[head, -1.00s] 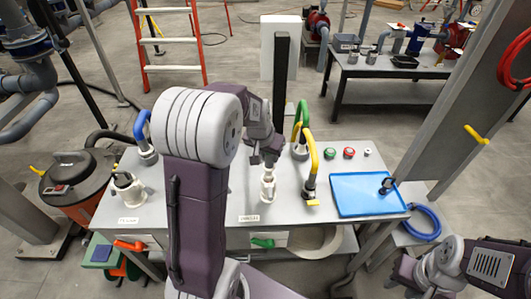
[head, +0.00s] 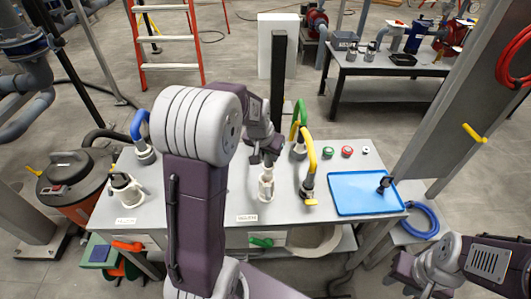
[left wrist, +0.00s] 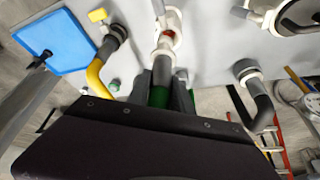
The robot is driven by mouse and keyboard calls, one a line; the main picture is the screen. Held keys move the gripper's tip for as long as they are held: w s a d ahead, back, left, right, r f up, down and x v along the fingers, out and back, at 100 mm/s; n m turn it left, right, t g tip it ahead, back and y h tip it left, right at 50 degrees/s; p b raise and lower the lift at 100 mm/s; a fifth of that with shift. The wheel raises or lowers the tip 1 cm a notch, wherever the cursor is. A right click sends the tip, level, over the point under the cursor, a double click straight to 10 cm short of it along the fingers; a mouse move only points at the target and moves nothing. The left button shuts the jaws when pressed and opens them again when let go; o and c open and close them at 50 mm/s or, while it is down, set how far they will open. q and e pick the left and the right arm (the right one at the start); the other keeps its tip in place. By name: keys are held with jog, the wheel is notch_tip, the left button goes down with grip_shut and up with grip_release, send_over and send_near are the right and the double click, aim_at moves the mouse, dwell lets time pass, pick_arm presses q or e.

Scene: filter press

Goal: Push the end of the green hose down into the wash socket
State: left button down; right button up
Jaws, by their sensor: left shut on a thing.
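The green hose (left wrist: 159,97) shows between the dark fingers of my left gripper (left wrist: 160,82) in the left wrist view. The gripper is shut on it. The hose's grey end (left wrist: 163,66) points at a white socket (left wrist: 166,42) with a red mark and appears to meet its mouth; how deep it sits I cannot tell. In the head view my left gripper (head: 264,155) is just above the white socket (head: 266,184) on the grey bench. A green hose arc (head: 300,107) rises behind the yellow hose. My right gripper's fingers are not visible; only that arm shows at bottom right.
A yellow hose (head: 311,155) stands close right of the socket. A blue hose (head: 138,124) and a white fitting (head: 124,186) are at the bench's left. A blue tray (head: 365,205) lies at the right. Bare bench (head: 225,209) shows in front of the socket.

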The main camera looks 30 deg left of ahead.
aim_at(265, 162)
pick_arm(q)
jog(key=shift+s+a, duration=0.2)
jog(key=shift+a, duration=0.1)
jog(key=shift+w+f+b, duration=0.1)
jog(key=shift+f+b, duration=2.15)
jog(key=shift+f, duration=0.65)
jog(key=c, duration=1.1)
grip_release()
jog(key=shift+o, duration=0.2)
jog(key=p+v, duration=0.1)
jog(key=v, duration=0.8)
jog(key=shift+r, duration=0.15)
jog(key=shift+a, duration=0.1)
